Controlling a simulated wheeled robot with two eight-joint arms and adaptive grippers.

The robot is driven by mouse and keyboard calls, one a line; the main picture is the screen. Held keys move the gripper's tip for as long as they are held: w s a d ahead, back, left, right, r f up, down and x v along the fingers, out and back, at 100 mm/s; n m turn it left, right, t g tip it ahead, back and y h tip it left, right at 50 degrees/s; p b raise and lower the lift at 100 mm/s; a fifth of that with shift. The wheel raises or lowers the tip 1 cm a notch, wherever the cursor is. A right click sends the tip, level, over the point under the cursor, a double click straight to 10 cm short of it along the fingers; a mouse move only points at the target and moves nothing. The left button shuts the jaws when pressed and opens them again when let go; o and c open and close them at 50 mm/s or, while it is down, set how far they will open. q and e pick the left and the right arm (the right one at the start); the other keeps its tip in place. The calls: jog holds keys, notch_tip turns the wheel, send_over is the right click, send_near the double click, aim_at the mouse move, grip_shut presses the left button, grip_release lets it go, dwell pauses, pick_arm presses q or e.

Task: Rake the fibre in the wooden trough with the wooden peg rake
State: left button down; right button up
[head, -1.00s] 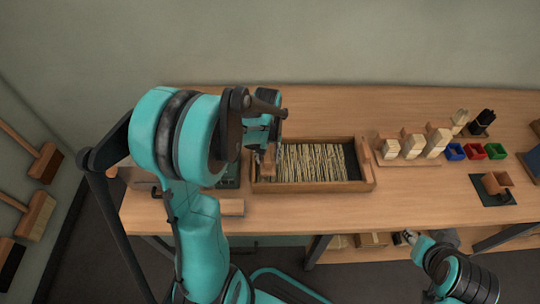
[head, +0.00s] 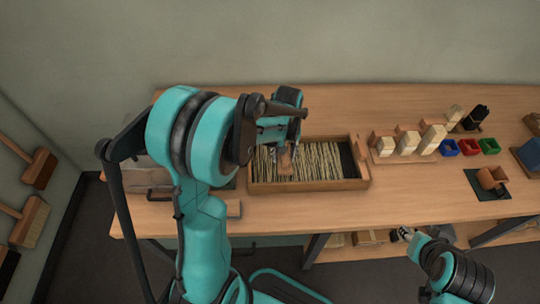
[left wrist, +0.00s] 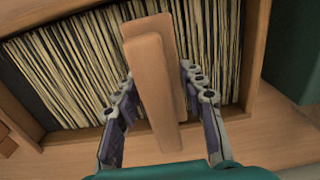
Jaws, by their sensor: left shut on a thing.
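The wooden trough (head: 312,184) stands on the bench and holds a bed of pale fibre strands (head: 325,158) on a dark floor. My left gripper (head: 288,152) is over the left-middle part of the trough, pointing down. It is shut on the wooden peg rake (left wrist: 158,85), whose handle and block show between the fingers (left wrist: 160,120) in the left wrist view. The rake's pegs are hidden beneath its block, so I cannot tell how deep they sit in the fibre.
Right of the trough, pale blocks (head: 408,142) stand on a wooden board. Beyond are blue, red and green bins (head: 469,147) and a brown cup-like holder (head: 491,178) on a dark mat. Brushes (head: 30,222) hang on the left wall. The bench front right of the trough is clear.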

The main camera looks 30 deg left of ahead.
pick_arm(q)
jog(key=w+d, duration=0.3)
jog(key=d, duration=0.3)
jog(key=w+d, duration=0.4)
jog(key=d, duration=0.1)
jog(key=w+d, duration=0.3)
jog(key=d, duration=0.3)
jog(key=shift+w+d, duration=0.3)
jog(key=shift+w, duration=0.05)
jog(key=shift+d, duration=0.1)
jog(key=shift+w+d+r, duration=0.1)
jog(key=shift+w+d, duration=0.15)
jog(key=shift+d, duration=0.05)
jog(key=shift+s+a, duration=0.6)
jog(key=shift+a, duration=0.35)
